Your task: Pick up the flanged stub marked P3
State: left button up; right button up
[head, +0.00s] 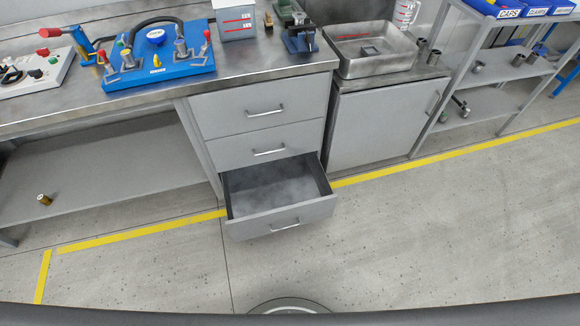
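No P3 marking can be read in the head view, so I cannot tell which piece is the flanged stub. Two small grey metal cylindrical pieces, one (421,46) and another (434,57), stand beside the steel basin. More small metal pieces sit on the right rack's shelf, one (480,67) near its left end and one (518,60) further right. A small brass-coloured cylinder (44,199) lies on the low shelf under the bench at left. Neither of my grippers is in view.
The bottom drawer (285,222) stands open and looks empty. The bench (130,98) carries a blue pump board (158,72), a vise (300,40) and a white box (235,22). A steel basin (372,66) tops the cabinet. The floor in front is clear.

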aim_at(299, 17)
jog(key=k, duration=1.25)
jog(key=z, duration=0.85)
jog(key=i, duration=0.95)
jog(key=z, duration=0.75)
jog(key=i, duration=2.1)
jog(key=u, duration=1.65)
jog(key=i, duration=0.9)
jog(key=u, duration=0.75)
